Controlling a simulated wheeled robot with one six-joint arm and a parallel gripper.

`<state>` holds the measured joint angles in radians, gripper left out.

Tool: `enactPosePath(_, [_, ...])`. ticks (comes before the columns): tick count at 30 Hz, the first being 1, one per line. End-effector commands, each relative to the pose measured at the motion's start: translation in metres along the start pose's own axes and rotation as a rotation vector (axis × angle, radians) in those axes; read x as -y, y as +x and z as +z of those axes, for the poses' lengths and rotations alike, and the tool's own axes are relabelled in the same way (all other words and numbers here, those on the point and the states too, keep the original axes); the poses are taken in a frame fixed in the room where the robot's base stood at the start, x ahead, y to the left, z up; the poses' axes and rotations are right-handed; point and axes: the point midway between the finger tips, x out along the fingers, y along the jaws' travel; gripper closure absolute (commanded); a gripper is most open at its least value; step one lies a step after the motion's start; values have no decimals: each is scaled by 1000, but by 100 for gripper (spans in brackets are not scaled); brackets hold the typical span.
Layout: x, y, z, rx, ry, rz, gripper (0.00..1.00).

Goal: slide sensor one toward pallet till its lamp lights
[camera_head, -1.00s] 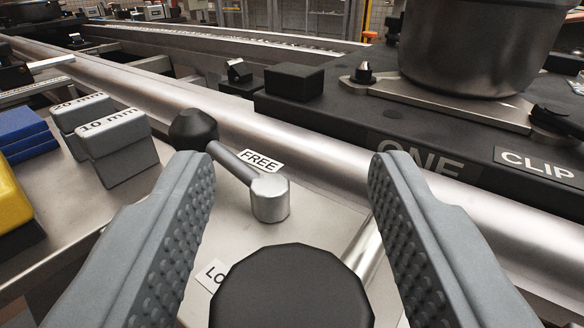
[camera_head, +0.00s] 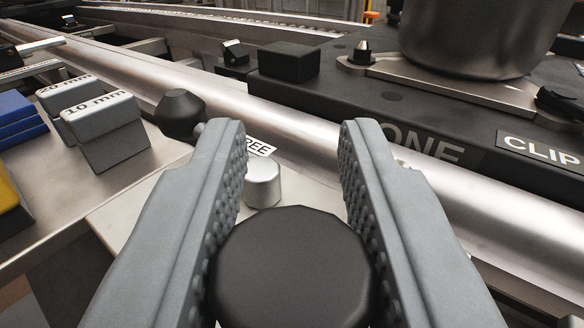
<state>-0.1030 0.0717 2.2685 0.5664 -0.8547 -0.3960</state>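My gripper (camera_head: 292,125) has its two grey ribbed fingers on either side of a round black knob (camera_head: 291,268), and their inner faces appear to touch its sides. The knob hides what is under it; I cannot see a sensor body or a lit lamp. Beyond it a clamp lever has a silver hub (camera_head: 263,186) and a black ball end (camera_head: 181,113); the left finger covers most of its arm. The lever lies beside the FREE label (camera_head: 261,147), partly covered. The dark pallet (camera_head: 470,158), marked ONE, lies beyond the silver rail (camera_head: 300,141).
Grey blocks (camera_head: 108,138) marked 10 mm and 20 mm stand at left, with blue plates (camera_head: 18,118) and a yellow block (camera_head: 6,192) beside them. A dark metal compressor body (camera_head: 478,38) sits on the pallet. A small black block (camera_head: 289,62) is on the pallet's left end.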

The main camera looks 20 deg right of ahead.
Motion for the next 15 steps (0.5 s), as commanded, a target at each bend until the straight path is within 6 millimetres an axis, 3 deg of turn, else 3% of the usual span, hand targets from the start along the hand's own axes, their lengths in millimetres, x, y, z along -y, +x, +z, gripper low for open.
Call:
enactPosePath(1, [0, 0, 0, -1, 0, 0, 62])
enactPosePath(3, [0, 0, 0, 0, 0, 0, 52])
enactPosePath(15, [0, -8, 0, 1, 1, 0, 52])
